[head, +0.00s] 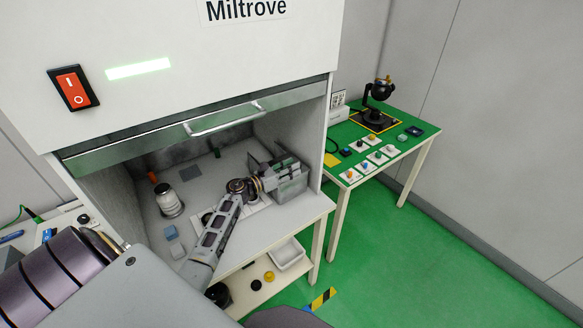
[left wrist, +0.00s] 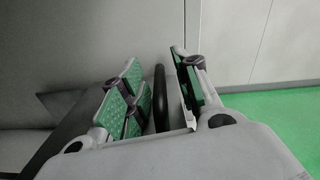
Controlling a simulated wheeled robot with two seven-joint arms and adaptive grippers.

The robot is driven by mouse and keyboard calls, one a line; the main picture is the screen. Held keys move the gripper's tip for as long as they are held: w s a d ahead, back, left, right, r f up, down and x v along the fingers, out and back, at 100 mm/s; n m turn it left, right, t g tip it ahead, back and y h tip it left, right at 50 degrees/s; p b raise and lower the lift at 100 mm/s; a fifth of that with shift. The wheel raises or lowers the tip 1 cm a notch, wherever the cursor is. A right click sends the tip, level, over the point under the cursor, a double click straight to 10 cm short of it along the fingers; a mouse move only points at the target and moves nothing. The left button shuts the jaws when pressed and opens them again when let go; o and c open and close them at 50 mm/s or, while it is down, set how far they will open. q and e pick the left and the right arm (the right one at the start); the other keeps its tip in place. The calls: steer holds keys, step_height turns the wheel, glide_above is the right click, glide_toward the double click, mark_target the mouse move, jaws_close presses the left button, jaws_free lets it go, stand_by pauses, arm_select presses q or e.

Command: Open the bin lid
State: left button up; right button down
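A grey bin (head: 293,190) stands at the right side of the hood's work surface, near the front edge. My left gripper (head: 279,172) is at the bin's top left, partly hiding it. In the left wrist view the gripper (left wrist: 158,98) is open, with green pads on both sides. A dark curved bar (left wrist: 160,95), perhaps a handle, stands between the fingers, beside a pale thin panel. A gap shows between the bar and the left pads. I cannot tell how far the lid is open. My right gripper is not in view.
The raised hood sash has a metal handle (head: 225,119) above my arm. A green-topped table (head: 408,118) stands to the right.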

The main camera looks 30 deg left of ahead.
arm_select(q)
steer(key=shift+c, duration=0.5)
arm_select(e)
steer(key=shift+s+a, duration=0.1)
arm_select(q)
jaws_close()
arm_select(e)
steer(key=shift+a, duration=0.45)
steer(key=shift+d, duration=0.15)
